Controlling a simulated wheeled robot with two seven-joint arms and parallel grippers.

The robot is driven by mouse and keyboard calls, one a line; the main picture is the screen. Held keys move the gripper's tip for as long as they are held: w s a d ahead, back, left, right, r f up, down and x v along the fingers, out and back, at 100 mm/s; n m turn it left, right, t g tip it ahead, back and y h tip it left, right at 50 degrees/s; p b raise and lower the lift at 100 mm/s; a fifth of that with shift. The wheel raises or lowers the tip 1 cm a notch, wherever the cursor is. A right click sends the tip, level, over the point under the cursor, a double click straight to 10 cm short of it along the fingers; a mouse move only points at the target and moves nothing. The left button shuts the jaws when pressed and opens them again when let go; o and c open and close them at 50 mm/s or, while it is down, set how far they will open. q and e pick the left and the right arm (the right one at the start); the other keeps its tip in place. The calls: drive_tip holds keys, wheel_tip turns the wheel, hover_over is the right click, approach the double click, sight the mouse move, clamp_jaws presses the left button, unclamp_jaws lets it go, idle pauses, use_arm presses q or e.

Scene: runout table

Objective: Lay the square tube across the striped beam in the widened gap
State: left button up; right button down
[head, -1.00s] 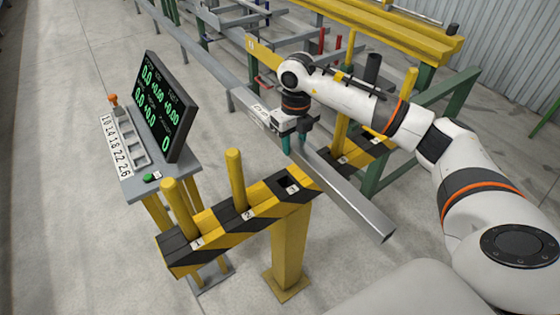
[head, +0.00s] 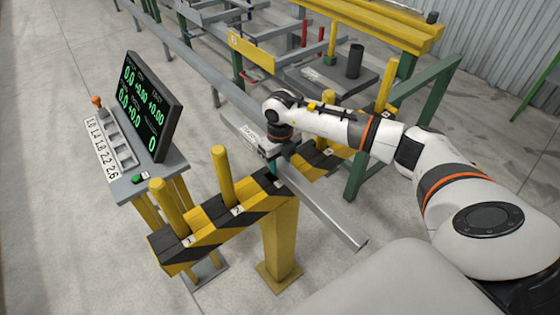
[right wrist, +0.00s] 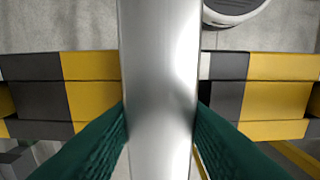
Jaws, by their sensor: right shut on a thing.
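The grey square tube (head: 325,208) runs across the yellow-and-black striped beam (head: 205,225) in the head view. My right gripper (head: 274,162) is shut on the tube from above, over the beam. In the right wrist view the tube (right wrist: 160,70) lies between the green fingers (right wrist: 161,125), roughly square to the striped beam (right wrist: 260,85) behind it. I cannot tell whether the tube touches the beam. My left gripper is not in view.
A near post (head: 168,208) stands at the beam's near end. A console with a dark display (head: 150,105) stands at the left. A conveyor frame with a yellow rail (head: 380,22) and a dark cylinder (head: 355,60) lies behind. Open floor (head: 70,240) is at the lower left.

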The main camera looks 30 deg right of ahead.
sight(280, 163)
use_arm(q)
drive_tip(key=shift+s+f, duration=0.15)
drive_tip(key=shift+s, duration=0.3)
use_arm(e)
drive_tip(key=c, duration=0.9)
unclamp_jaws()
drive_tip(key=shift+r, duration=0.15)
use_arm(q)
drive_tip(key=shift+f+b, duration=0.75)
drive_tip(key=shift+b, duration=0.1)
use_arm(e)
wheel_tip(280, 163, up, 12)
drive_tip(key=shift+f, duration=0.1)
drive_tip(key=shift+s, duration=0.1)
